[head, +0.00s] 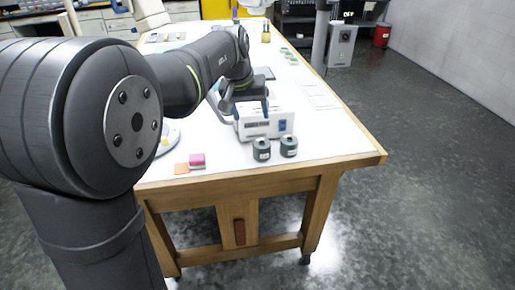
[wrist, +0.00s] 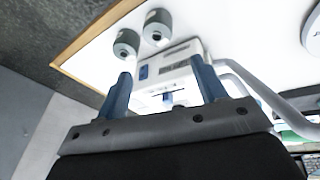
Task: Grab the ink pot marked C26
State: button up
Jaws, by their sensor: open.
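Two dark green ink pots stand side by side near the table's front right: a left pot (head: 262,149) and a right pot (head: 289,146). Both have pale label patches, too small to read, so I cannot tell which is C26. In the wrist view the two pots (wrist: 127,43) (wrist: 157,27) show at upper left, beyond the fingertips. My gripper (head: 250,108) is at the white box, behind the pots. In the wrist view my gripper (wrist: 160,68) has its blue fingers wide apart with nothing held between them.
A white box device (head: 280,124) with a grey handle stands just behind the pots, close to my fingers. A pink block (head: 197,160) and an orange pad (head: 181,169) lie at the front left. The white tabletop (head: 340,138) is clear to the pots' right, up to its wooden edge.

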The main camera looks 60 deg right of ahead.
jog(key=s+m+t, duration=0.1)
jog(key=s+m, duration=0.1)
jog(key=s, duration=0.1)
send_near(262, 142)
jog(key=shift+h, duration=0.3)
jog(key=x, duration=0.7)
jog(key=shift+s+a+f, duration=0.1)
jog(key=shift+f, duration=0.05)
jog(key=shift+x, duration=2.65)
jog(key=shift+a, duration=0.15)
jog(key=shift+c, duration=0.2)
jog(key=c, duration=0.7)
